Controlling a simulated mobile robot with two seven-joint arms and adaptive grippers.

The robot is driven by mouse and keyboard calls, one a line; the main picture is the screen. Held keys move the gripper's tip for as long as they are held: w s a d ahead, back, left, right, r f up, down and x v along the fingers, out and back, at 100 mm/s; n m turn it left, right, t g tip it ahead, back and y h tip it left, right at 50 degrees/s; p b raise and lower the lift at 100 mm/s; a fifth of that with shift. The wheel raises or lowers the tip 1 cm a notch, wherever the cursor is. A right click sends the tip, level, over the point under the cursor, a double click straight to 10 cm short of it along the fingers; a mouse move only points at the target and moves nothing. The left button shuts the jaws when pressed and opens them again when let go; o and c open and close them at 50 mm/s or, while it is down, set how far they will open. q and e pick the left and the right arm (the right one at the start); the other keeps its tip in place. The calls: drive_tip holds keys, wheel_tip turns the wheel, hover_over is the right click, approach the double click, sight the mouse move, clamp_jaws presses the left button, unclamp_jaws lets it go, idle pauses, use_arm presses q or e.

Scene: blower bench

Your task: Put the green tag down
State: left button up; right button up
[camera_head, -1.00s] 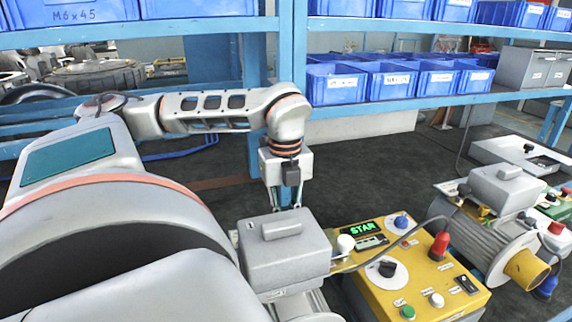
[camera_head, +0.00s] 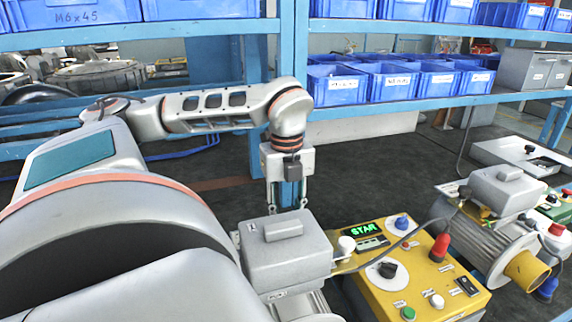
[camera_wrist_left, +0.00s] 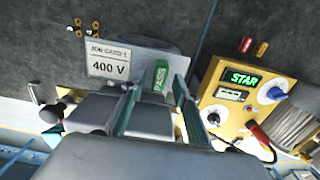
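The green tag (camera_wrist_left: 162,74), marked PASS, shows in the left wrist view beside the white 400 V job card (camera_wrist_left: 108,67), over a grey plate (camera_wrist_left: 140,58). My left gripper (camera_wrist_left: 153,84) has its fingers spread to either side of the tag, with a visible gap on the tag's left. I cannot tell the exact height of the fingertips above the plate. In the head view my left gripper (camera_head: 287,205) points down behind a grey motor box, which hides the tag and the plate. My right gripper is not in view.
The grey motor box (camera_head: 288,252) stands close in front of the gripper. A yellow control box (camera_head: 420,285) with knobs and a STAR display is to its right. Another motor (camera_head: 490,225) stands further right. A blue shelf (camera_head: 440,97) with bins runs behind. Dark bench surface around the gripper is clear.

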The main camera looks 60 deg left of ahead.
use_arm(q)
wheel_tip(320, 180, up, 5)
drive_tip(key=p, duration=0.5)
drive_tip(key=shift+f, duration=0.15)
drive_tip(key=shift+r+p, duration=1.15)
drive_tip(key=shift+r, duration=1.8)
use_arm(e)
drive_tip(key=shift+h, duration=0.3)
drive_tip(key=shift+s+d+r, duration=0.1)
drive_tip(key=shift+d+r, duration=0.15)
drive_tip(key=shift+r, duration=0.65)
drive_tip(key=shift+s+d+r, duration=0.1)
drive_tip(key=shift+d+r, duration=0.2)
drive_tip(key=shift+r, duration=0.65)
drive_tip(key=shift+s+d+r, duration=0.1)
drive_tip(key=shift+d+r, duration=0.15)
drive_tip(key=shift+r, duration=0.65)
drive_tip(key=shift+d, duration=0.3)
